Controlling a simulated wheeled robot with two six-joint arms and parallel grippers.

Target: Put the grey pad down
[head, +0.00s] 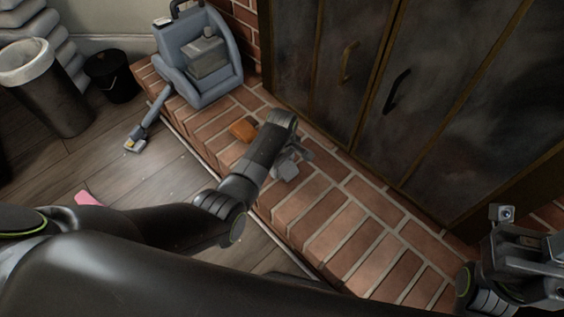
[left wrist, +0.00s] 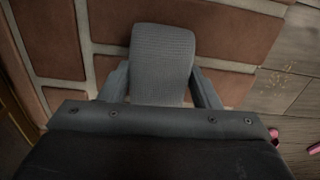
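The grey pad (left wrist: 162,58) is a ribbed, rounded block in the left wrist view. It sits between the two fingers of my left gripper (left wrist: 162,88), which appear closed on its sides. In the head view my left gripper (head: 292,163) is low over the brick hearth (head: 325,215), and the arm partly hides the pad. I cannot tell whether the pad touches the bricks. My right gripper (head: 530,275) is at the lower right of the head view, and its fingers cannot be made out clearly.
An orange-brown block (head: 243,130) lies on the hearth beside my left arm. A blue-grey cleaning machine (head: 200,60) stands at the hearth's far end. Dark metal doors (head: 400,90) rise behind. A bin (head: 45,90), black bucket (head: 112,76) and pink item (head: 88,198) are on the floor. Nearer bricks are clear.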

